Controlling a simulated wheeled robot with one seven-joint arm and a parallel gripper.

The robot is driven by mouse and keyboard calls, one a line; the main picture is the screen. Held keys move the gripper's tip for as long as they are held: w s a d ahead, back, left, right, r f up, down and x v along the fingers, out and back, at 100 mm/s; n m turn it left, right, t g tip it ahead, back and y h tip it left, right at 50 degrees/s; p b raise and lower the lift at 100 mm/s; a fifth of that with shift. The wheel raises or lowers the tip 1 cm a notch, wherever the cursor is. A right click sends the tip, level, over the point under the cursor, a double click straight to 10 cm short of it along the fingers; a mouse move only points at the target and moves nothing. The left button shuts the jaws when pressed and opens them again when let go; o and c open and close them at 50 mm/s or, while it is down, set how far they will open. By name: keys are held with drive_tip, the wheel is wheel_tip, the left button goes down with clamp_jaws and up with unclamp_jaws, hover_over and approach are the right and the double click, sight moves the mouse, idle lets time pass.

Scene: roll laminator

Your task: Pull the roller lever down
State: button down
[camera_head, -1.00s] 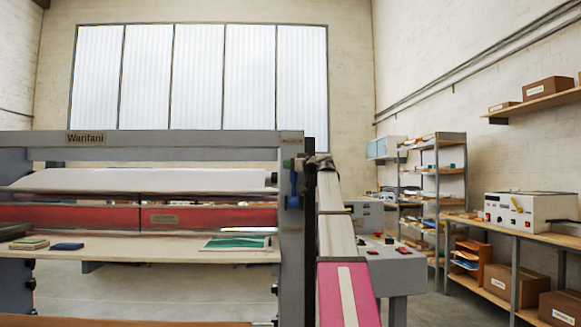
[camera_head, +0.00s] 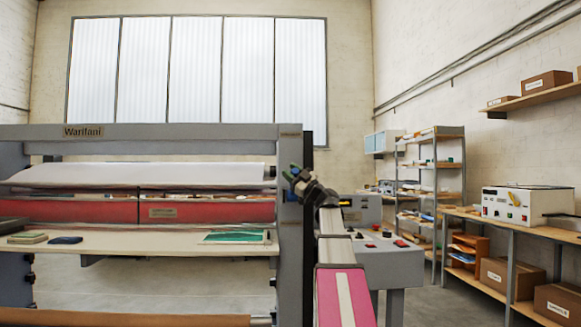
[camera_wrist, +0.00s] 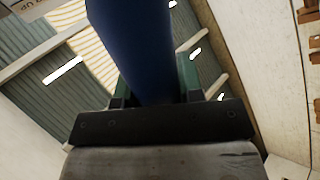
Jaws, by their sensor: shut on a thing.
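The blue roller lever (camera_wrist: 135,40) runs between the green finger pads of my gripper (camera_wrist: 155,88) in the wrist view. The gripper is shut on it. In the head view my gripper (camera_head: 296,173) is at the right end post of the laminator (camera_head: 290,240), tilted with its green fingers up and to the left. The lever is mostly hidden there by the fingers and wrist. A small blue part (camera_head: 291,197) shows just below them, against the post.
A grey control console (camera_head: 385,258) stands just right of my arm. The feed table (camera_head: 140,243) carries small pads and a green sheet. A workbench and shelving stand along the right wall. Open floor lies between console and bench.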

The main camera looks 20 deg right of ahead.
drive_tip(key=shift+s+a+f+n+g+y, duration=0.15)
drive_tip(key=shift+s+f+n+g+y, duration=0.3)
drive_tip(key=shift+f+n+g+y, duration=0.75)
drive_tip(key=shift+s+a+f+n+g+y, duration=0.1)
drive_tip(key=shift+s+f+n+g+y, duration=0.55)
drive_tip(key=shift+n, duration=1)
drive_tip(key=shift+s+a+f+n+g+y, duration=0.2)
drive_tip(key=shift+f+n+g+y, duration=0.55)
drive_tip(key=shift+n+y, duration=0.5)
drive_tip(key=shift+s+f+n, duration=0.1)
drive_tip(key=shift+n, duration=0.2)
drive_tip(key=c, duration=0.8)
unclamp_jaws()
drive_tip(key=shift+o, duration=0.2)
drive_tip(key=shift+d, duration=0.1)
drive_tip(key=v, duration=1)
drive_tip(key=shift+s+d+f, duration=0.2)
drive_tip(key=shift+f, duration=0.1)
